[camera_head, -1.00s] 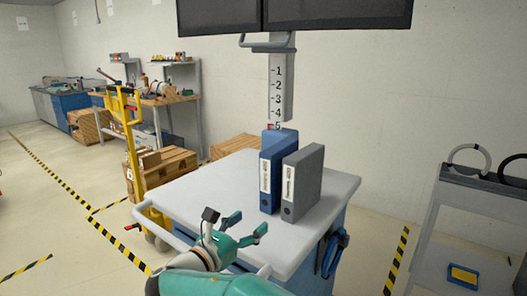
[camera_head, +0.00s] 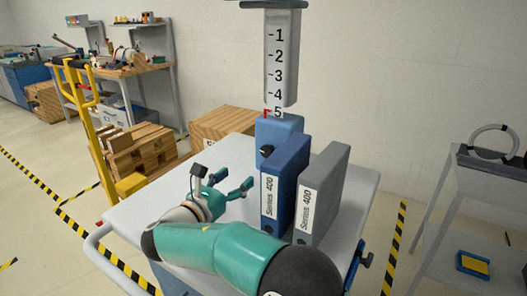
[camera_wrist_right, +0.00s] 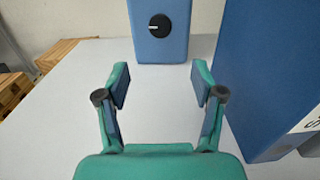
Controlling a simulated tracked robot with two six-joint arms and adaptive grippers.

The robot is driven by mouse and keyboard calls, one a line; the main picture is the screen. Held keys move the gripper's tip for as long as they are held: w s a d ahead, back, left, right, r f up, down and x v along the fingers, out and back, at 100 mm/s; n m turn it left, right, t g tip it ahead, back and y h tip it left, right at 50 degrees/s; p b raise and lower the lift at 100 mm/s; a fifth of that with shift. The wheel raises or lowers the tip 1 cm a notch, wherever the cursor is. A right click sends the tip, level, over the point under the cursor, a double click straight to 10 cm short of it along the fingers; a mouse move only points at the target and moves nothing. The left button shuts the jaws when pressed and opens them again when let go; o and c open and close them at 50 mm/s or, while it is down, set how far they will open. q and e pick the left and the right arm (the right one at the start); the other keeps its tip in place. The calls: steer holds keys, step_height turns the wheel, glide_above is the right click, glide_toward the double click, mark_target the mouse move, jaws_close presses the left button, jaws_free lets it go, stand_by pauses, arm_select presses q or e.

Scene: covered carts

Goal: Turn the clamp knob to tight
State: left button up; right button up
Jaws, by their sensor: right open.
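The clamp knob (camera_head: 266,151) is a round black knob on the front of the blue post block (camera_head: 281,126), at the foot of the scaled column. It also shows in the right wrist view (camera_wrist_right: 159,25), top centre, with its white pointer mark to the left. My right gripper (camera_head: 235,178) is open and empty above the cart top, short of the knob and apart from it. In the right wrist view its fingers (camera_wrist_right: 160,82) are spread, with the knob beyond and between them. My left gripper is not in view.
A blue binder (camera_head: 285,185) and a grey binder (camera_head: 325,195) stand on the cart top (camera_head: 145,195), right of my gripper. The column (camera_head: 282,60) bears numbers and a red mark near 5. A dark handle (camera_head: 363,262) is on the cart's right side.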

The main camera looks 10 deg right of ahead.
mark_target(265, 154)
steer(key=p+x, duration=0.2)
steer(key=x, duration=1.2)
steer(key=shift+w+d+f, duration=0.1)
steer(key=shift+w+d, duration=0.1)
steer(key=shift+d, duration=0.05)
steer(key=c, duration=1.1)
